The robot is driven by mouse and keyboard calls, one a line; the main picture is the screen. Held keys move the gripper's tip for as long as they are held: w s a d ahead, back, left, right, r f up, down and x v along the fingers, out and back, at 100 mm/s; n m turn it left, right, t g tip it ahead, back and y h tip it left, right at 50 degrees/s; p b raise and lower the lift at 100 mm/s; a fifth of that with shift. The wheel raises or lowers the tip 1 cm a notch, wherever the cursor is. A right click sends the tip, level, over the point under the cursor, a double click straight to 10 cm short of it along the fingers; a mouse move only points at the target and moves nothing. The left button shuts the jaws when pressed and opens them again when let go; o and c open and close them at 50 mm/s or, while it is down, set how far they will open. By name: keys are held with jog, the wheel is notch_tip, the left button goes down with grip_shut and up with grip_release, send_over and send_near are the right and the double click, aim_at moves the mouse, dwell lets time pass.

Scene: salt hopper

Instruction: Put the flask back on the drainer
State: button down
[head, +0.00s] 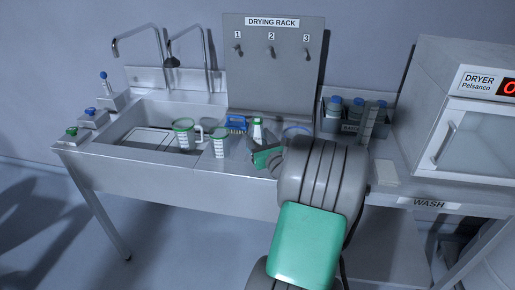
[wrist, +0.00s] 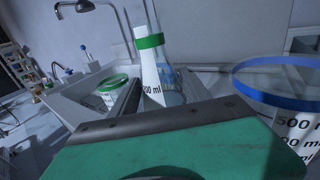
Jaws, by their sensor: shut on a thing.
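The flask (head: 257,131) is clear and conical, with a green band at its neck.
A blue-rimmed beaker (wrist: 285,105) stands close right of the flask. The peg board (head: 272,85) rises behind; a bottle holder (head: 345,120) and dryer (head: 465,110) stand right.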

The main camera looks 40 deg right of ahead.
jog(key=shift+w+d+f, duration=0.1)
jog(key=shift+w+f, duration=0.2)
jog(key=shift+f, duration=0.1)
jog(key=shift+w+d+f+b, duration=0.1)
jog(key=shift+f+b, duration=0.05)
jog(key=shift+f, duration=0.7)
jog(key=shift+w+f+b, duration=0.1)
jog(key=shift+f+b, duration=0.05)
jog(key=shift+f, duration=0.65)
jog(key=shift+f, duration=0.25)
jog(key=c, duration=0.5)
grip_release()
jog(key=shift+r, duration=0.1)
